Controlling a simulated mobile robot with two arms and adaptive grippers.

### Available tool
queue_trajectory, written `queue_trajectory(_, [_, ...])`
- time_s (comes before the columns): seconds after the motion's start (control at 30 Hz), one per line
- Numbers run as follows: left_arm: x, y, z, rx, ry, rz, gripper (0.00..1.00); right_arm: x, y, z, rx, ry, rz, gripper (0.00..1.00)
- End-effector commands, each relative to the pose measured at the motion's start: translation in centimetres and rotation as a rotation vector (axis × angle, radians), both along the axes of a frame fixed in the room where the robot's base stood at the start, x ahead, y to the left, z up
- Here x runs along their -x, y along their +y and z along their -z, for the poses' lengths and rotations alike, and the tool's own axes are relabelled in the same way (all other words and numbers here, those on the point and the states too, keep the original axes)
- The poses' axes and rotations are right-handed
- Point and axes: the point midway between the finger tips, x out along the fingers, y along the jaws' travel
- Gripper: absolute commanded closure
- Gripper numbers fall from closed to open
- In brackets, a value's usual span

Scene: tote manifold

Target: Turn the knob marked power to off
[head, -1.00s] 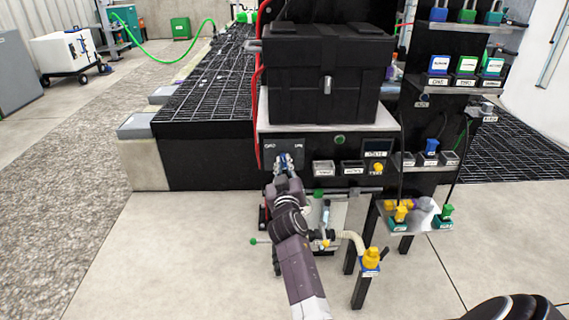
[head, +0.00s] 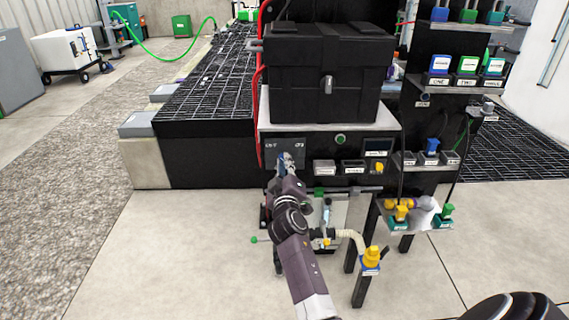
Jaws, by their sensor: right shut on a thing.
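The dark control panel (head: 271,153) is on the front of the black stand, below the black case. Small white markings show at its upper left and upper right, too small to read. My right gripper (head: 287,158) is at the panel face, shut on the knob there. The fingers cover the knob, so its pointer and setting are hidden. My left gripper is not in view.
A black case (head: 325,75) sits on the stand above the panel. Small labelled boxes (head: 324,168) and a yellow knob (head: 378,168) are to the right. Below are pipes and a yellow fitting (head: 371,257).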

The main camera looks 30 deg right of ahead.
Motion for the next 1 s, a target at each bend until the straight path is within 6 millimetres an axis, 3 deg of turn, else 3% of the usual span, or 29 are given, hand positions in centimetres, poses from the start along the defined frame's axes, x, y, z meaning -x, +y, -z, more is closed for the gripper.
queue_trajectory(0.3, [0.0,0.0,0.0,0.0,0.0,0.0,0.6,0.0,0.0,-0.2,0.008,0.001,-0.001,1.0])
queue_trajectory(0.33, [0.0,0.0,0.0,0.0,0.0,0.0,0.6,0.0,0.0,-0.2,0.008,0.001,-0.001,0.87])
queue_trajectory(0.5, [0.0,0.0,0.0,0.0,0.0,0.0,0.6,0.0,0.0,-0.1,0.005,0.001,-0.001,0.72])
queue_trajectory(0.8, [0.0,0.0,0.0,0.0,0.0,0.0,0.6,0.2,0.2,0.0,0.003,0.001,-0.001,0.72])
queue_trajectory(1.0, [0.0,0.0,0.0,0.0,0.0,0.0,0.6,2.2,1.4,0.0,0.003,0.001,-0.002,0.72])
